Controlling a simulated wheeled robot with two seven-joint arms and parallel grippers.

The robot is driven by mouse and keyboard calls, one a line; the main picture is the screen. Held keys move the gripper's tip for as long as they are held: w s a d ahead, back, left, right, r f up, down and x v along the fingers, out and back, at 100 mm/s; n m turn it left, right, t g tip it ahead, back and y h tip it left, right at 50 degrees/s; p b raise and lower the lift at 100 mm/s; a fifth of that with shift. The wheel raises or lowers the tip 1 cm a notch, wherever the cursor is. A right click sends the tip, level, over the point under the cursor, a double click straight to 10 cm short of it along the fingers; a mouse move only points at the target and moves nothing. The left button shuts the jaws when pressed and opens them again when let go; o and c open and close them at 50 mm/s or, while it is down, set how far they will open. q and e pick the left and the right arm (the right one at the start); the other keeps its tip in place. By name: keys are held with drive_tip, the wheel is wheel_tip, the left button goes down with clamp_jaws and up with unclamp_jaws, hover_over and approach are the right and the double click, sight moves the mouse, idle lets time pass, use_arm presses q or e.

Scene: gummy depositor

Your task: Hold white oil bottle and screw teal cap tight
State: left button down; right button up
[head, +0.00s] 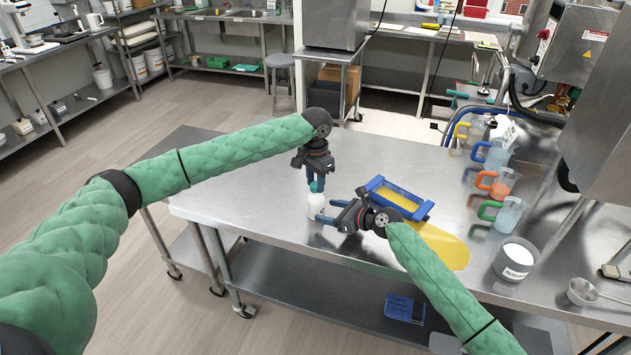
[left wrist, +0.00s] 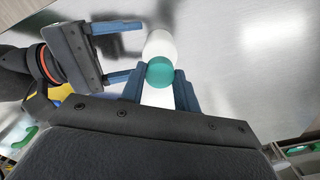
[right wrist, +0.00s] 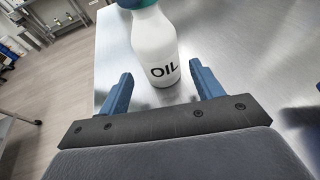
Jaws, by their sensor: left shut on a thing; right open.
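The white oil bottle (head: 314,206) stands upright on the steel table, with "OIL" facing the camera in the right wrist view (right wrist: 155,50). The teal cap (head: 316,186) sits on top of the bottle; it also shows in the left wrist view (left wrist: 160,72). My left gripper (head: 315,184) points down over the bottle and is shut on the cap, its fingers on either side. My right gripper (head: 325,211) is low beside the bottle, open, its fingers pointing at the bottle body. In the right wrist view the bottle stands ahead of the fingertips (right wrist: 160,88), apart from them.
A blue tray (head: 412,209) with yellow inside and a yellow scraper (head: 446,249) lie right of my right gripper. Several jugs and a sugar container (head: 515,260) stand along the table's right side. The table's left part (head: 225,190) is clear.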

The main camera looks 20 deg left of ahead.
sight(323, 210)
use_arm(q)
drive_tip(key=shift+s+d+f, duration=0.1)
drive_tip(key=shift+s, duration=0.05)
use_arm(e)
drive_tip(key=shift+x, duration=0.95)
use_arm(q)
drive_tip(key=shift+f, duration=0.15)
use_arm(e)
drive_tip(key=shift+x, duration=1.25)
use_arm(q)
drive_tip(key=shift+f, duration=0.1)
use_arm(e)
drive_tip(key=shift+s, duration=0.1)
clamp_jaws()
use_arm(q)
drive_tip(key=c, duration=1.6)
unclamp_jaws()
clamp_jaws()
drive_tip(key=shift+r, duration=3.45)
use_arm(e)
drive_tip(key=shift+f, duration=0.15)
